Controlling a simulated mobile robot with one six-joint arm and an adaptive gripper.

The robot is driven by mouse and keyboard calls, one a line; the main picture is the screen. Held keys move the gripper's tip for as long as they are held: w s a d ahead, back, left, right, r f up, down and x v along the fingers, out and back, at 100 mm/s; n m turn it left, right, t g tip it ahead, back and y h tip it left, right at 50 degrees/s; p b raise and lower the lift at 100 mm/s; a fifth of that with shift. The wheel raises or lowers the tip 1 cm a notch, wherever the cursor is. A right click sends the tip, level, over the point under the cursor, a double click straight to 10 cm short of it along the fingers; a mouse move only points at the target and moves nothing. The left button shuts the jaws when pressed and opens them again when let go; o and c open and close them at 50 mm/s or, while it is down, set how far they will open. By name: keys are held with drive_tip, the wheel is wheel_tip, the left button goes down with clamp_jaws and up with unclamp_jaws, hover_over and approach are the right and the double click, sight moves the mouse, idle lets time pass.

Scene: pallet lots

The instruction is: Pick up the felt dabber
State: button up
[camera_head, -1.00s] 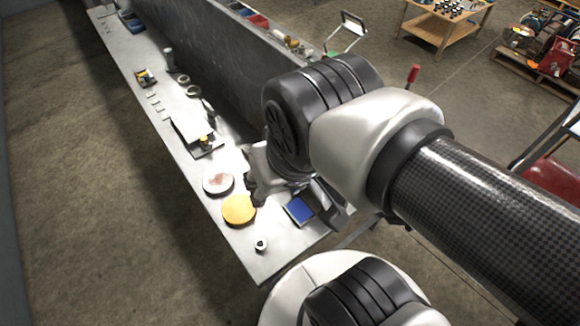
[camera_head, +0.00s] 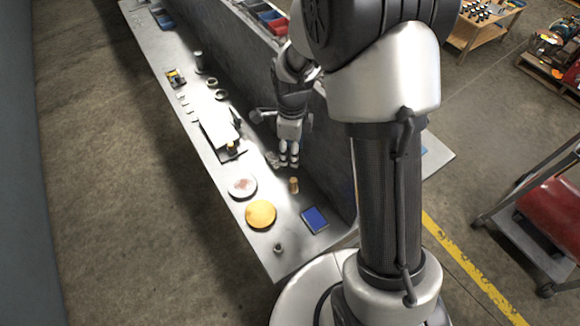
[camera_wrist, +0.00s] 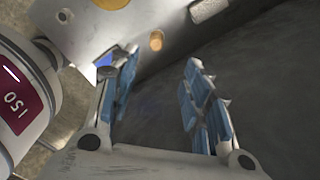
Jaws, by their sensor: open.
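A small upright tan cylinder (camera_head: 294,185), which looks like the felt dabber, stands on the grey bench in the head view. In the wrist view the tan cylinder (camera_wrist: 156,40) shows beyond the fingertips, between and ahead of them. My gripper (camera_head: 289,162) hangs above the bench, just behind the cylinder in the head view. In the wrist view my gripper (camera_wrist: 160,72) has its blue-padded fingers wide apart with nothing between them.
A blue pad (camera_head: 315,219), yellow disc (camera_head: 261,214), pale disc (camera_head: 242,187) and small pot (camera_head: 278,248) lie around the cylinder. A dark upright panel (camera_head: 255,80) runs along the bench's right side. A pale object (camera_wrist: 208,9) shows in the wrist view.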

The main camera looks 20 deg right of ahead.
sight(293, 180)
wheel_tip(293, 180, down, 12)
drive_tip(key=b, duration=0.3)
drive_tip(key=shift+r, duration=0.15)
drive_tip(key=f, duration=0.1)
drive_tip(key=f+b, duration=0.1)
drive_tip(key=f, duration=0.1)
drive_tip(key=s+f+b, duration=0.1)
drive_tip(key=shift+d+f, duration=0.25)
drive_tip(key=shift+f, duration=0.1)
drive_tip(key=shift+w+f, duration=0.1)
drive_tip(key=shift+f, duration=0.2)
drive_tip(key=shift+r, duration=0.1)
drive_tip(key=shift+c, duration=0.4)
clamp_jaws()
